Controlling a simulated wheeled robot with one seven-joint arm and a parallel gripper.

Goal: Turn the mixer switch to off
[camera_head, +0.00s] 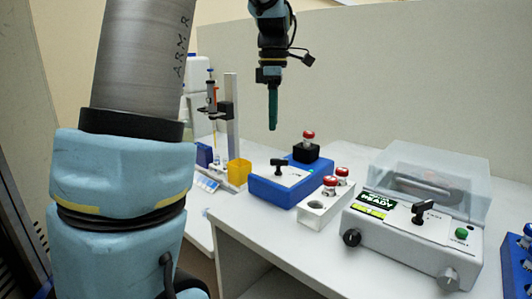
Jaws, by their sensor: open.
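A blue box (260,190) with a pale top panel stands on the white bench; it looks like the mixer, though I cannot read a name on it. Its black T-shaped switch (279,167) stands up from the panel. A black block with a red-capped vial (308,137) sits at its back right. My gripper (272,127) points down with green fingers, above and behind the switch in the picture and clear of it. The fingers are seen edge-on and hold nothing visible. The switch's position marks are too small to read.
A grey machine (395,241) with a clear lid, a "READY" display and its own black switch (423,208) stands at right. A white rack (318,211) with red-capped vials sits between. A yellow cup (239,172) and stand (232,120) are at left. A blue rack (517,268) is far right.

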